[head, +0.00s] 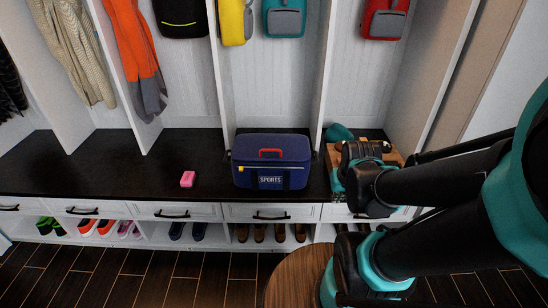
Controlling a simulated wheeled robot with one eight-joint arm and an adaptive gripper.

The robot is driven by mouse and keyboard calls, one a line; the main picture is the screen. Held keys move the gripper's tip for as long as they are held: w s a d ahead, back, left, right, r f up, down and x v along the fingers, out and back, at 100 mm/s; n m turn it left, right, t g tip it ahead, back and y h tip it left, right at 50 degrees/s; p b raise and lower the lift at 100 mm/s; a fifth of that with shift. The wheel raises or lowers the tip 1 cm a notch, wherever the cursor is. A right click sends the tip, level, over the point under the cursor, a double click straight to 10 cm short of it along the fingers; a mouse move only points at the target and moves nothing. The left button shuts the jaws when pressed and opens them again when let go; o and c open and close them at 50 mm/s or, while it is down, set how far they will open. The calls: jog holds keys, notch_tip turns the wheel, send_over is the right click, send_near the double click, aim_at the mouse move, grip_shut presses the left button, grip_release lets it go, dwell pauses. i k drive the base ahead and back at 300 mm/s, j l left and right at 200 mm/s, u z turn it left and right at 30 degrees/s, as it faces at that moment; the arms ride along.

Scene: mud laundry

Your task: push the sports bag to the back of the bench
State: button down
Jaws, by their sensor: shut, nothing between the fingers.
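The dark blue sports bag (271,160) with a red handle and a "SPORTS" label sits upright on the black bench top (120,165). It stands near the front edge of its bay, with a strip of bare bench behind it and white dividers at the back on either side. My gripper (338,182) is to the right of the bag, low over the bench's front edge at the right bay. It looks apart from the bag and holds nothing. My own wrist and arm hide much of it.
A wooden tray (393,157) with items is partly hidden behind my wrist. Clothes and backpacks hang above. Shoes stand in cubbies below. A round wooden top (292,277) is in front.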

aim_at(286, 176)
jog(key=i+j+z, duration=0.15)
jog(key=j+z, duration=0.15)
jog(key=j, duration=0.5)
jog(key=i+j+z, duration=0.1)
jog(key=j+z, duration=0.2)
jog(key=j, duration=0.5)
